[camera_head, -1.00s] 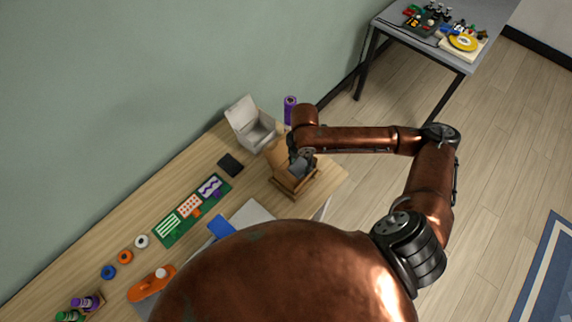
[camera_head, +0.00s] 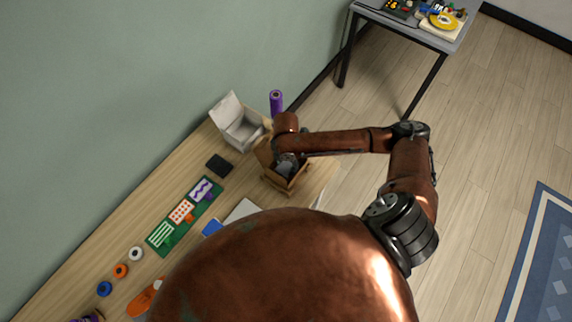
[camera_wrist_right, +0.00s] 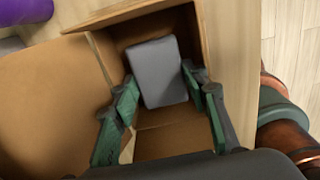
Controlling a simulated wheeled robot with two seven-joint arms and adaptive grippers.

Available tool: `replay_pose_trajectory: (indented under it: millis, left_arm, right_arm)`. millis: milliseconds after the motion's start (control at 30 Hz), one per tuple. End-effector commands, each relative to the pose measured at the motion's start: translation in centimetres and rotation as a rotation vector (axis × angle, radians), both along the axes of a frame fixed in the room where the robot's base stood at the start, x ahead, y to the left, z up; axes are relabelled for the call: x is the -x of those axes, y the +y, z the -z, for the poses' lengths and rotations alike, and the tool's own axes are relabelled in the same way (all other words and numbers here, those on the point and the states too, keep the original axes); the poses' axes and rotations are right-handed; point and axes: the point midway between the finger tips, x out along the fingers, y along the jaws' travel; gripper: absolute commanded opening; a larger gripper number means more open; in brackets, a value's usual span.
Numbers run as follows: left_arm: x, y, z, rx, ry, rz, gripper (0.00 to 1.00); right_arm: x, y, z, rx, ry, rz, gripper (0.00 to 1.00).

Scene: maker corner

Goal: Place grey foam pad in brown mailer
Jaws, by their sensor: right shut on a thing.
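The brown mailer (camera_head: 274,181) is an open cardboard box near the right end of the workbench. Its raised flap (camera_wrist_right: 48,100) fills the left of the right wrist view. The grey foam pad (camera_wrist_right: 158,66) is a small rounded block within the mailer's walls. My right gripper (camera_wrist_right: 160,78) is shut on the pad, one green-padded finger on each side. In the head view my right gripper (camera_head: 286,163) is down at the mailer's opening, and the pad is hard to make out there. I cannot tell whether the pad touches the mailer's floor. My left gripper is not in view.
A white open box (camera_head: 238,128) and a purple cylinder (camera_head: 276,103) stand behind the mailer. A black block (camera_head: 219,165) and a green mat (camera_head: 184,216) with patterned cards lie to its left. My own copper body hides the front of the bench.

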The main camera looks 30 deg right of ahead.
Motion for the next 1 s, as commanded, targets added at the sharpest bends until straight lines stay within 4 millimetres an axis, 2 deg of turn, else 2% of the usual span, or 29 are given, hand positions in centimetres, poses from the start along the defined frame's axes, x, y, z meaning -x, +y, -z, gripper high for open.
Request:
replay_pose_trajectory:
  millis: [167, 533, 733, 767, 800, 867, 1000]
  left_arm:
    - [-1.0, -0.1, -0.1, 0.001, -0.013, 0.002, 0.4]
    - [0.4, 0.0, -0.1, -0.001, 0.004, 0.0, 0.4]
    - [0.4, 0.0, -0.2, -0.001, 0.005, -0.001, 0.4]
    - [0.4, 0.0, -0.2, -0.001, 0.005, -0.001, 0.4]
    - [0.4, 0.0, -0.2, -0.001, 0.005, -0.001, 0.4]
    - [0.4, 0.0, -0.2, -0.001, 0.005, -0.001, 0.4]
    - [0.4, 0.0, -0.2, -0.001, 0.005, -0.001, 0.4]
  right_arm:
    - [-0.1, -0.1, 0.0, 0.001, -0.003, 0.001, 0.32]
    - [0.0, -0.1, 0.8, 0.001, -0.003, 0.002, 0.32]
    - [0.0, -0.1, 1.2, 0.001, -0.003, 0.002, 0.32]
    - [0.0, -0.1, 1.2, 0.001, -0.003, 0.002, 0.42]
    - [0.0, -0.1, 1.2, 0.001, -0.003, 0.002, 0.45]
    - [0.0, -0.1, 1.2, 0.001, -0.003, 0.002, 0.48]
    - [0.0, -0.1, 1.1, 0.001, -0.003, 0.002, 0.48]
